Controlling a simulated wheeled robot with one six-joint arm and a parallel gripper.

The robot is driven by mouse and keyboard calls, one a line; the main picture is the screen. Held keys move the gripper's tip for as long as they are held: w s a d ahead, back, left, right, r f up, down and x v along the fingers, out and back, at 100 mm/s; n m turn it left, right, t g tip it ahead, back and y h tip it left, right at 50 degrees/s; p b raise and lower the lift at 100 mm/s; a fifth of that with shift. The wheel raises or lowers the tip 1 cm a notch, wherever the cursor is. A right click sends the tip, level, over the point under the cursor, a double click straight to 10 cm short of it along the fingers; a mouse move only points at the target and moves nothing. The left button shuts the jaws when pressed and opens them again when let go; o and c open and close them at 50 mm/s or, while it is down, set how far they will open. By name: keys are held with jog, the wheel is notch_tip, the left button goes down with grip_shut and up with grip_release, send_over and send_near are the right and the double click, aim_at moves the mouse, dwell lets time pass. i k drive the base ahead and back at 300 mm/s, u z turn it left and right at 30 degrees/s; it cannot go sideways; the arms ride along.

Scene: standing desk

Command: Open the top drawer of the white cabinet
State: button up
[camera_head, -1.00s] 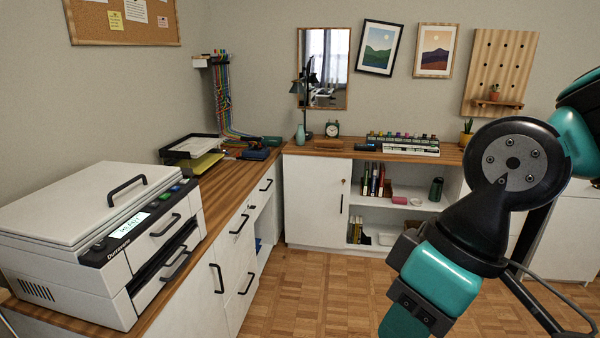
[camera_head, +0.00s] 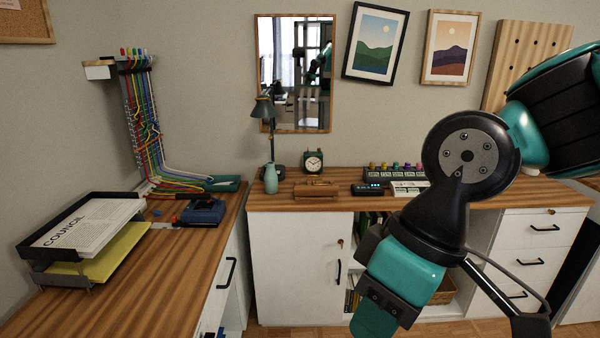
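A white cabinet (camera_head: 508,263) with a stack of drawers stands under the wooden counter at the right, partly behind my arm. Its top drawer (camera_head: 565,240) is shut flush and has a black bar handle (camera_head: 545,228). A small brass-coloured lock sits above the handle. The lower drawers look shut too. My arm crosses the right half of the picture in front of the counter. My gripper does not show in this view, so its opening cannot be seen.
Another white cabinet door (camera_head: 295,265) stands left of open shelves. A wooden desk (camera_head: 160,275) on the left bears a black paper tray (camera_head: 42,270). A lamp (camera_head: 270,130), a vase (camera_head: 271,178) and a clock (camera_head: 312,162) stand on the back counter. Little floor shows.

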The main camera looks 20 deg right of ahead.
aim_at(522, 231)
jog(key=z, duration=0.7)
jog(key=i, duration=1.6)
jog(key=z, duration=1.35)
jog(key=i, duration=0.5)
jog(key=z, duration=0.25)
